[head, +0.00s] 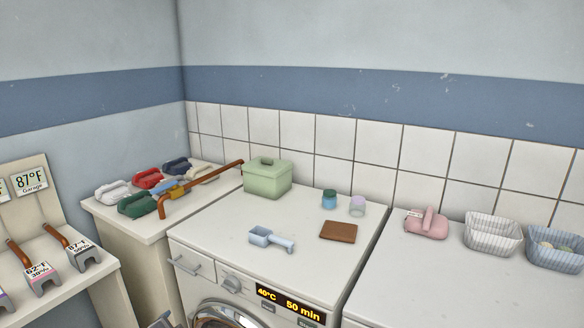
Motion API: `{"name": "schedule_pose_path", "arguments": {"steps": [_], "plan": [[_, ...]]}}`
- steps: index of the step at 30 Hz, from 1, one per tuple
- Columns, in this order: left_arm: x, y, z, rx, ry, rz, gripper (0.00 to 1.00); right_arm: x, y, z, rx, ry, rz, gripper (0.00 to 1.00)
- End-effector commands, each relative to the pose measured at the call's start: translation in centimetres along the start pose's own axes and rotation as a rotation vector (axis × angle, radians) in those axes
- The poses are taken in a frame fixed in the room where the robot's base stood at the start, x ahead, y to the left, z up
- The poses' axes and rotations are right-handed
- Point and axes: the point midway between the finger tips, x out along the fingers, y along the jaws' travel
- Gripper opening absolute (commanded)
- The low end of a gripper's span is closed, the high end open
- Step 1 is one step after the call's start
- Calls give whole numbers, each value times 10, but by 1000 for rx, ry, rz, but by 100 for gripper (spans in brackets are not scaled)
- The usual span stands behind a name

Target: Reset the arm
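Neither of my grippers can be made out in the head view. A small grey-blue piece shows at the bottom edge left of the washer's door, but too little of it shows to tell what it is. No object is seen in a gripper. The washing machine (225,240) stands in the middle, with its display reading 40°C and 50 min.
On the washer top are a green lidded box (267,178), a light-blue scoop (271,239), a brown block (338,231) and two small jars. Irons crowd the left counter (152,236). A pink object (427,223) and two baskets (492,234) stand right.

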Motion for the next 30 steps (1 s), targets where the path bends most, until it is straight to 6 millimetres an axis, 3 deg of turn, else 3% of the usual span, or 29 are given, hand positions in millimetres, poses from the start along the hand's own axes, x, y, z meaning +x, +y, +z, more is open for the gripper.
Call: {"name": "schedule_pose_path", "arguments": {"steps": [1,6,15,24,30], "plan": [[-9,20,7,-72,-62,49,71,0,0,0,0,0,0,39],[-39,80,30,-248,-240,194,71,0,0,0,0,0,1,39],[-102,186,53,-449,-425,431,71,0,0,0,0,0,1,39],[-167,282,70,-634,-530,601,71,-1,0,0,0,1,0,39],[-205,334,86,-692,-609,680,71,-1,0,0,0,1,0,39]]}}
